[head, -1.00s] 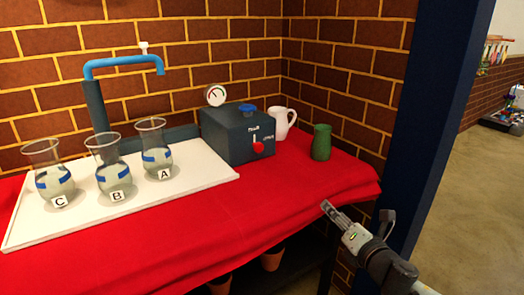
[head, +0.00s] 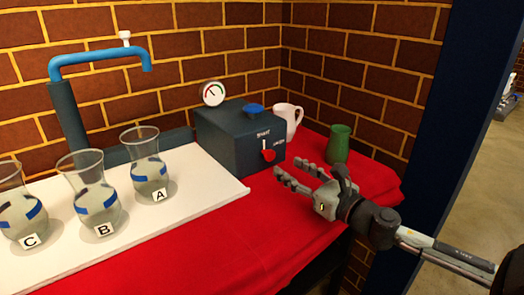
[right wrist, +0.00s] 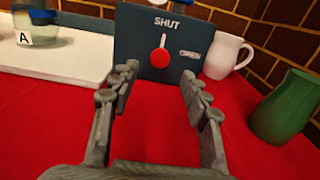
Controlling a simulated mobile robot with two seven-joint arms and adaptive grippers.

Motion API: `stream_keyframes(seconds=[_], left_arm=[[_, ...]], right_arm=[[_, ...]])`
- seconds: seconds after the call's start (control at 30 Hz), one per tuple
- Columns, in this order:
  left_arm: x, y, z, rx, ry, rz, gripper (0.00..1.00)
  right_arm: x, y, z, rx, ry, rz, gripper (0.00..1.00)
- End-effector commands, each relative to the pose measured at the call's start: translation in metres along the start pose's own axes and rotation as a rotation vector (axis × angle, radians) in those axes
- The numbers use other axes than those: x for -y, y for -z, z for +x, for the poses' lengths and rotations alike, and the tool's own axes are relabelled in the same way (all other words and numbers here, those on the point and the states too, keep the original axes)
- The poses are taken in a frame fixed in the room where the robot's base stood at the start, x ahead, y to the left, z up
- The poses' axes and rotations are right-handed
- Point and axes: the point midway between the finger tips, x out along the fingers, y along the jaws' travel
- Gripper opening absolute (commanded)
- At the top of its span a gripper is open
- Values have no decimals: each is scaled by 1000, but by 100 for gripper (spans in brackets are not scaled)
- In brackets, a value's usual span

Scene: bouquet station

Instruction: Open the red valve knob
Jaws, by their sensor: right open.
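The red valve knob (head: 268,156) is on the front of a dark blue-grey box (head: 225,140) on the red-covered table. In the right wrist view the red knob (right wrist: 160,58) sits below the word SHUT, with a pale lever or slot above it and a smaller label to its right. My right gripper (head: 293,176) is open and empty just in front of the box, apart from the knob. In the right wrist view its fingers (right wrist: 158,88) spread to either side below the knob. My left gripper is not in view.
A white pitcher (head: 290,118) and a green vase (head: 338,144) stand right of the box. Flasks A (head: 150,175), B (head: 98,205) and C (head: 20,215) stand on a white board (head: 190,212) at left. A blue-spouted tap (head: 98,60) rises behind. A gauge (head: 212,93) tops the box.

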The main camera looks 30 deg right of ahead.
Motion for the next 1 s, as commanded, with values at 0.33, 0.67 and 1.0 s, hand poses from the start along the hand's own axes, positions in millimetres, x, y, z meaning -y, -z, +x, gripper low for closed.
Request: stream_keyframes(seconds=[0.33,0.67,1.0], left_arm=[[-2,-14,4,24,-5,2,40],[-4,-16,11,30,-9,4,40],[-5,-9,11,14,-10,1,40]], right_arm=[[0,-2,44,4,-1,-1,47],[0,-1,74,1,1,0,47],[0,0,76,0,1,0,47]])
